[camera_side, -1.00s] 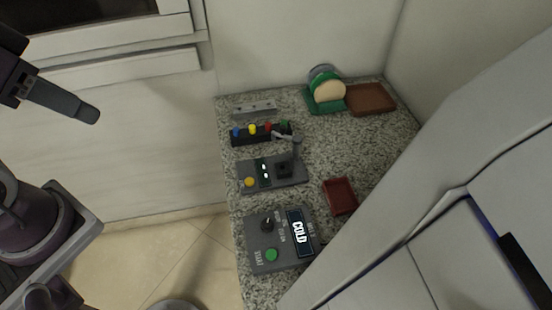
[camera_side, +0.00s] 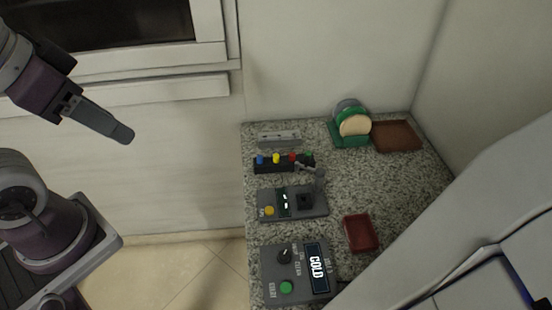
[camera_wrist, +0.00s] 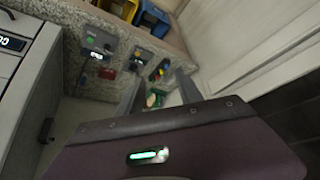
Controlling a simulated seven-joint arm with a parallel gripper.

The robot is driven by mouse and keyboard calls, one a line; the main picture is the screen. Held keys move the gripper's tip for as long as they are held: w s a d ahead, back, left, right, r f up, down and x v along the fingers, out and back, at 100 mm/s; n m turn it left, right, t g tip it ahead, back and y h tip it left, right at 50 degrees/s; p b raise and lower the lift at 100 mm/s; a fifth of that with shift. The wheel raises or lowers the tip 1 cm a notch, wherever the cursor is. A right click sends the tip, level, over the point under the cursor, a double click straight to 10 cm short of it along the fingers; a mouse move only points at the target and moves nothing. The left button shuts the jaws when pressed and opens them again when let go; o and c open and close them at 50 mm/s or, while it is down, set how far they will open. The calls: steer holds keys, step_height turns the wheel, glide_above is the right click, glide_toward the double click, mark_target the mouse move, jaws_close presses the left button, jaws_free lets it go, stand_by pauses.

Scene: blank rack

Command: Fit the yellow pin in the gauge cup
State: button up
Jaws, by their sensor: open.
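The yellow pin (camera_side: 276,158) stands in a black rack (camera_side: 265,168) between a blue and a red pin, with a green one at the right end. In front of the rack is a grey gauge unit (camera_side: 318,207) with a yellow button, a small lit display and a dark square socket (camera_side: 305,202), which may be the gauge cup. My gripper (camera_side: 124,134) is in the air left of the counter, well apart from the rack, with nothing seen in it.
A grey control box (camera_side: 297,273) reading COLD sits at the counter's front. A red tray (camera_side: 361,233) lies right of the gauge unit. A grey block (camera_side: 279,139), a green holder (camera_side: 350,131) and a brown tray (camera_side: 397,137) are at the back. A large white panel blocks the right.

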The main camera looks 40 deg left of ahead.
steer(key=m+g, duration=0.6)
steer(key=m, duration=0.5)
glide_above(276, 156)
steer(key=f, duration=2.4)
steer(key=shift+w+d+f, duration=0.15)
steer(key=shift+w+d, duration=0.05)
steer(key=shift+d, duration=0.1)
steer(key=f, duration=0.7)
steer(key=shift+s+a+f, duration=0.1)
steer(key=shift+s+a, duration=0.05)
steer(key=shift+a, duration=0.2)
jaws_close()
